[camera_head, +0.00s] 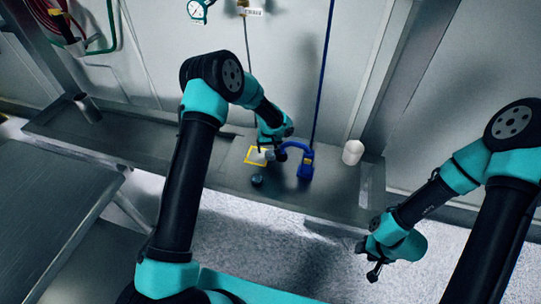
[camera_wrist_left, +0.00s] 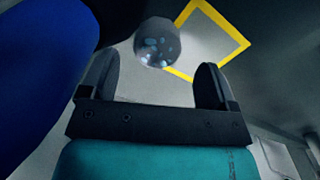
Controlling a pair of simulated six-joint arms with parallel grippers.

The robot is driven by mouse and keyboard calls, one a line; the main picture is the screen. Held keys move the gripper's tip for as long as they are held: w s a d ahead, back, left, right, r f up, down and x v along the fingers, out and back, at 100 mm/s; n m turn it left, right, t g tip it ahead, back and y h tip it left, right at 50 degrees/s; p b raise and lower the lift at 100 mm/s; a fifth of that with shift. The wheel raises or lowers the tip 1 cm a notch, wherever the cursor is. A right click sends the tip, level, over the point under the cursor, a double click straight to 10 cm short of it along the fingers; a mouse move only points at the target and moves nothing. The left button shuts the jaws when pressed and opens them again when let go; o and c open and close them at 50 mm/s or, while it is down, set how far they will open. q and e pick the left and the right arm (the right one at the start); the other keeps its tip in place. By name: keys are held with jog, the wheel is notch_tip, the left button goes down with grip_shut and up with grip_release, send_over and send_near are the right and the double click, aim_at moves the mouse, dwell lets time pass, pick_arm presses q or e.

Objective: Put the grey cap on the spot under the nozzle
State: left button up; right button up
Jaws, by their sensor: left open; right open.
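A small dark grey cap (camera_head: 257,181) sits on the metal bench just in front of the yellow square outline (camera_head: 249,160), outside it. The blue nozzle stand (camera_head: 306,168) arches over to the right of the square. My left gripper (camera_head: 266,154) is open beside the nozzle, low over the square. In the left wrist view its fingers (camera_wrist_left: 159,67) are apart with nothing between them. Beyond them is a round grey speckled thing (camera_wrist_left: 156,42), overlapping a corner of the yellow outline (camera_wrist_left: 238,31); I cannot tell if it is the cap. My right gripper (camera_head: 374,270) is open and empty, over the floor.
The nozzle's blue body (camera_wrist_left: 35,85) is close on the left of the wrist view. A white cup (camera_head: 352,152) stands at the bench's right end, and another cup (camera_head: 88,108) at its far left. Thin cables hang behind the bench. The bench between the left cup and my left arm is clear.

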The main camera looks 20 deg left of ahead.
aim_at(271, 153)
pick_arm(q)
notch_tip(271, 153, down, 4)
jog(key=shift+d+f, duration=0.1)
jog(key=shift+d, duration=0.05)
dwell(0.5)
jog(key=c, duration=1.1)
jog(key=shift+o, duration=0.2)
jog(key=shift+r, duration=0.2)
notch_tip(271, 153, up, 10)
jog(key=shift+f, duration=0.1)
